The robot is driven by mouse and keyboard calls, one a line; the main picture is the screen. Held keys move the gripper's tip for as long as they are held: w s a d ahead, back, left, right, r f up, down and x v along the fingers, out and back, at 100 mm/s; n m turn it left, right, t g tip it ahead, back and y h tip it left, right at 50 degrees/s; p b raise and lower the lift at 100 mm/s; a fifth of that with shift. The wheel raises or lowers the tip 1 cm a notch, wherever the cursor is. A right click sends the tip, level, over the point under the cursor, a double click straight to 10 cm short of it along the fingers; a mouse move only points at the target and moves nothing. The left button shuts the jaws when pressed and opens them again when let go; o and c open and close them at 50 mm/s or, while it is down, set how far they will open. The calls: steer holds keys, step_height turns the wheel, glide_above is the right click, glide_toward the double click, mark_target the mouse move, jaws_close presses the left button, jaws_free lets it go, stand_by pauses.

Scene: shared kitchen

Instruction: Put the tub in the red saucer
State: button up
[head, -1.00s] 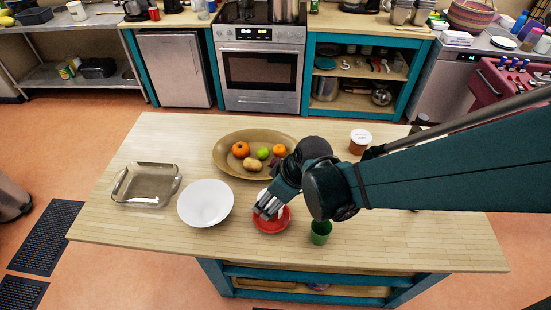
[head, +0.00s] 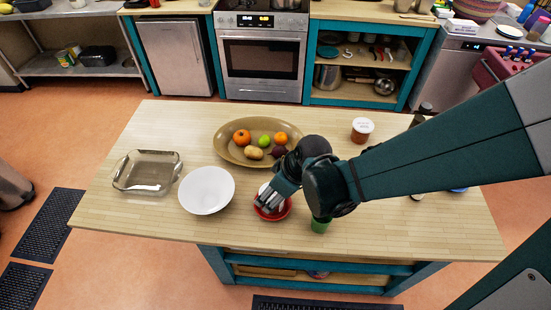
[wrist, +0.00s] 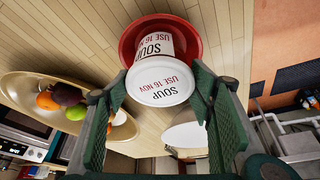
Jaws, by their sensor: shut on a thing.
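The tub (wrist: 160,82), white with a lid marked SOUP and USE 16 NOV, is between my gripper's fingers in the wrist view. My gripper (wrist: 158,98) is shut on it. The tub's far end overlaps the inside of the red saucer (wrist: 127,46); I cannot tell whether it touches the bottom. In the head view, my gripper (head: 264,203) is right over the red saucer (head: 285,211) on the table and hides most of the tub there.
A white bowl (head: 207,190) stands close left of the saucer, and a green cup (head: 320,226) close right, partly behind my arm. An oval fruit platter (head: 226,150) lies behind. A glass dish (head: 147,172) is at left. A brown, white-lidded container (head: 361,131) stands at back right.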

steer(key=shift+f, duration=0.2)
steer(key=o, duration=1.1)
steer(key=shift+r, duration=0.35)
steer(key=p+v, duration=0.1)
steer(key=v, duration=1)
steer(key=shift+d+r+p, duration=0.2)
steer(key=shift+r+p, duration=0.1)
steer(key=shift+p, duration=0.1)
steer(key=shift+s, duration=0.1)
steer(key=shift+d, duration=0.1)
stand_by(0.3)
